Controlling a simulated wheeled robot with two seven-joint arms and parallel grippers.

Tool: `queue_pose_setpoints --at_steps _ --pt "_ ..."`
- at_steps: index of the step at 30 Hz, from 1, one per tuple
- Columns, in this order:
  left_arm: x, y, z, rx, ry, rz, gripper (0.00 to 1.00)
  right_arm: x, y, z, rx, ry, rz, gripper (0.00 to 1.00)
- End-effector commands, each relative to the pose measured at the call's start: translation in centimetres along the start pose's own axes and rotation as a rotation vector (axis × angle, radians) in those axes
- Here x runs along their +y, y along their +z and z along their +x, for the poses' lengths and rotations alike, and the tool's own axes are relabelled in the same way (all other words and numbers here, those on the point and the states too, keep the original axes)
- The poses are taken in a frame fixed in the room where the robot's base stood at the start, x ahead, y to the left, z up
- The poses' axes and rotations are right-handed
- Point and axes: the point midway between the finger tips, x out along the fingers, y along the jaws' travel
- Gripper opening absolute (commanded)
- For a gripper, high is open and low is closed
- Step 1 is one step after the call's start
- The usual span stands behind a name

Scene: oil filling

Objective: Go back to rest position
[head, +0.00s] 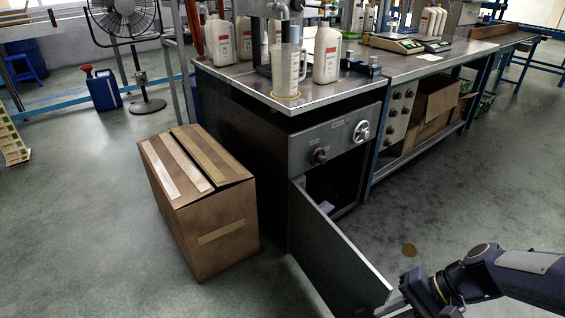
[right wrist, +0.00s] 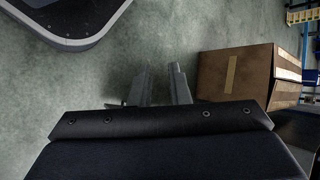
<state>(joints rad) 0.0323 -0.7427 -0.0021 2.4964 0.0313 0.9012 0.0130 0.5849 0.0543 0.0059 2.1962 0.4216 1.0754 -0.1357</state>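My right gripper (head: 391,306) is low at the bottom right of the head view, beside the free edge of the open cabinet door (head: 335,252). I cannot tell whether it touches the door. In the right wrist view the two fingers of my right gripper (right wrist: 161,76) stand apart, with bare floor showing between them. Nothing shows held there. My left gripper is not in view. The metal cabinet (head: 335,140) has its door swung out toward me, and its inside is dark.
A closed cardboard box (head: 215,225) stands on the floor left of the door; it also shows in the right wrist view (right wrist: 235,78). A measuring jug (head: 286,72) and white bottles (head: 327,55) stand on the cabinet top.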

Motion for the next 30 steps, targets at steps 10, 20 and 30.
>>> queue_pose_setpoints --at_steps 10,20,30 --pt "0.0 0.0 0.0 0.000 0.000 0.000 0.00 -2.7 7.2 -2.6 0.318 0.184 -0.474 0.16" --pt "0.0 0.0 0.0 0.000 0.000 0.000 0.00 -2.9 9.9 -3.6 0.526 0.199 -0.716 0.16" --pt "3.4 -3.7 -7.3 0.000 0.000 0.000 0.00 -7.9 12.9 -10.1 0.512 0.203 -0.699 0.16"
